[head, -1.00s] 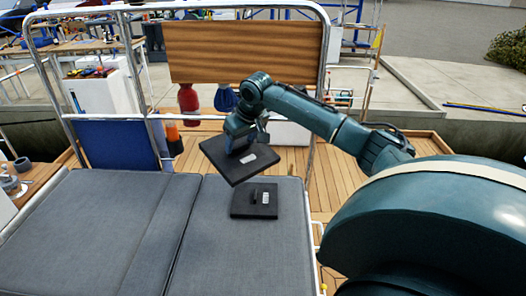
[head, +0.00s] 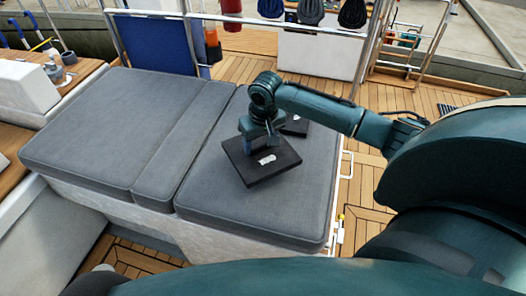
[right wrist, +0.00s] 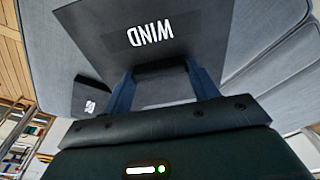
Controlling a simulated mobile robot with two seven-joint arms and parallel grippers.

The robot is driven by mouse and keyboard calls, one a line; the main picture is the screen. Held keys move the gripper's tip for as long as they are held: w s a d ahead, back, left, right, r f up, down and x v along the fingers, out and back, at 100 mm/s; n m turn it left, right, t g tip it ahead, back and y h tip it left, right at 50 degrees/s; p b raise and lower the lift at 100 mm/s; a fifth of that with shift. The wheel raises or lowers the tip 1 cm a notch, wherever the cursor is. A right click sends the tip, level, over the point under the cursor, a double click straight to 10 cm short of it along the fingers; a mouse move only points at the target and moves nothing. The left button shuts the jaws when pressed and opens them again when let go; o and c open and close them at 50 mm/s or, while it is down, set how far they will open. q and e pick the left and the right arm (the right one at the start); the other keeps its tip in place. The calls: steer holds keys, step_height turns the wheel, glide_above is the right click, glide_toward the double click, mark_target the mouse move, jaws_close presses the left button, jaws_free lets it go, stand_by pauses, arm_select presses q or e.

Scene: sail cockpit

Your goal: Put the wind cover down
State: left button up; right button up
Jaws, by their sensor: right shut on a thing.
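The wind cover (head: 262,166) is a flat black square plate with a white label. In the right wrist view the cover (right wrist: 190,45) shows the word WIND and a raised grip. My right gripper (head: 259,137) is shut on this grip; its two blue fingers (right wrist: 163,85) stand at either end of it. The cover is over the right part of the grey cushion (head: 215,190), and I cannot tell whether it touches it. My left gripper is not in view.
A second black plate (head: 297,126) lies on the cushion just behind the held cover, partly hidden by my arm; it also shows in the right wrist view (right wrist: 90,97). The cushion's left and front are bare. A white rail (head: 339,195) runs along its right edge.

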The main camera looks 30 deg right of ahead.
mark_target(261, 151)
steer(key=shift+f, duration=2.6)
steer(key=o, duration=1)
steer(key=shift+f, duration=0.1)
